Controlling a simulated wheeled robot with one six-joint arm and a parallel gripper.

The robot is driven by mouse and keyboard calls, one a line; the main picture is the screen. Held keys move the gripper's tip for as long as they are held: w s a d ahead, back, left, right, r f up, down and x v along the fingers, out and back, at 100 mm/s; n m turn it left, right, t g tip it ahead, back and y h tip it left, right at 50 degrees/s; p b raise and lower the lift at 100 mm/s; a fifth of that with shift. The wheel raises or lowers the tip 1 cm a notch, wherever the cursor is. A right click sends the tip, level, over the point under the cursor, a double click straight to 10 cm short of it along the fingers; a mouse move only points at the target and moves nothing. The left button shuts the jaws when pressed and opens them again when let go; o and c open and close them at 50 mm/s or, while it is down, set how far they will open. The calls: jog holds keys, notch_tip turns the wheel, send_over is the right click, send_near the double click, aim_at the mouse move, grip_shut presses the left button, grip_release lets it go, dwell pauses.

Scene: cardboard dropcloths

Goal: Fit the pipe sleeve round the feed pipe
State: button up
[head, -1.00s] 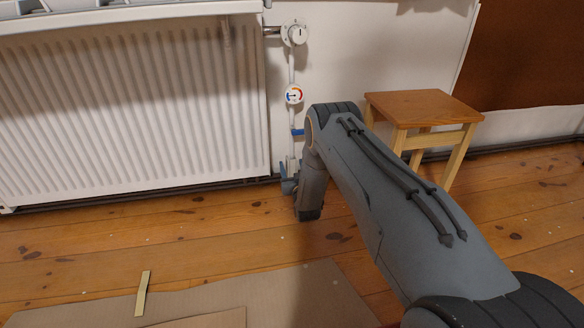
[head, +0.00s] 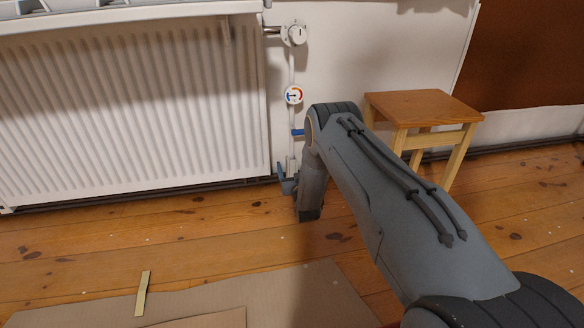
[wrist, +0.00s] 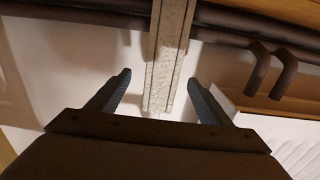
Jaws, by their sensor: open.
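The feed pipe (head: 291,68) runs straight down the white wall beside the radiator, from the valve at the top past a round gauge. In the wrist view a long pale, speckled piece with grey edges, which looks like the pipe sleeve (wrist: 164,65), stands along the pipe line. I cannot tell whether it closes fully round the pipe. My gripper (wrist: 159,77) is open, one finger on each side of the sleeve, with visible gaps. In the head view my gripper (head: 286,180) is low by the pipe, partly hidden by my wrist.
The radiator (head: 130,110) is close on the left. A round gauge (head: 293,94) and a valve (head: 294,34) sit above my gripper. A wooden stool (head: 424,108) stands to the right. Dark pipes (wrist: 80,20) run along the wall base. Cardboard (head: 290,290) lies on the floor in front.

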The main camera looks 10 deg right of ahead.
jog(key=shift+s+p, duration=0.65)
jog(key=shift+s, duration=0.2)
jog(key=shift+s, duration=0.35)
jog(key=shift+s+p, duration=1.9)
jog(key=shift+s, duration=0.45)
jog(key=shift+s, duration=0.35)
jog(key=shift+s+p, duration=0.6)
jog(key=shift+p, duration=0.05)
